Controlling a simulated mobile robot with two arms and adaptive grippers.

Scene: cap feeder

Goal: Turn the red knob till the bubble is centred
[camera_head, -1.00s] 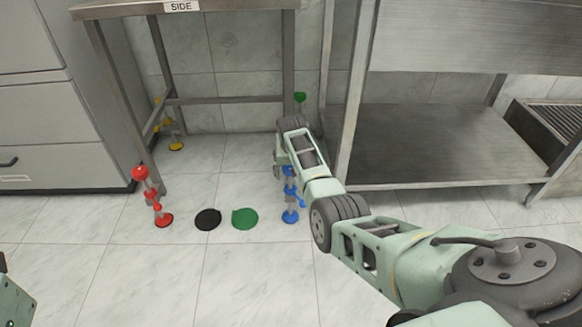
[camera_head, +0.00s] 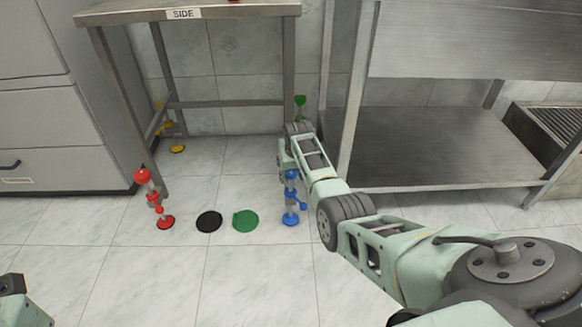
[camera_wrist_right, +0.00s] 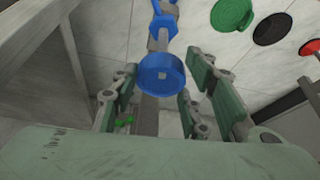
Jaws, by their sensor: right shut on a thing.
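The red knob (camera_head: 142,175) is at the top of the red-marked foot at the front left leg of the table marked SIDE. No gripper is near it. The blue knob (camera_wrist_right: 162,75) is on the foot of the front right leg; it also shows in the head view (camera_head: 291,174). My right gripper (camera_wrist_right: 158,88) has its fingers on both sides of the blue knob and is shut on it. In the head view my right arm hides part of that leg. Only a piece of my left arm shows at the lower left corner. No bubble is visible.
A black disc (camera_head: 209,221) and a green disc (camera_head: 245,220) lie on the floor between the front feet. Yellow (camera_head: 177,149) and green (camera_head: 300,101) feet stand behind. A grey cabinet (camera_head: 60,120) is left; a steel shelf (camera_head: 430,145) is right. The front floor is clear.

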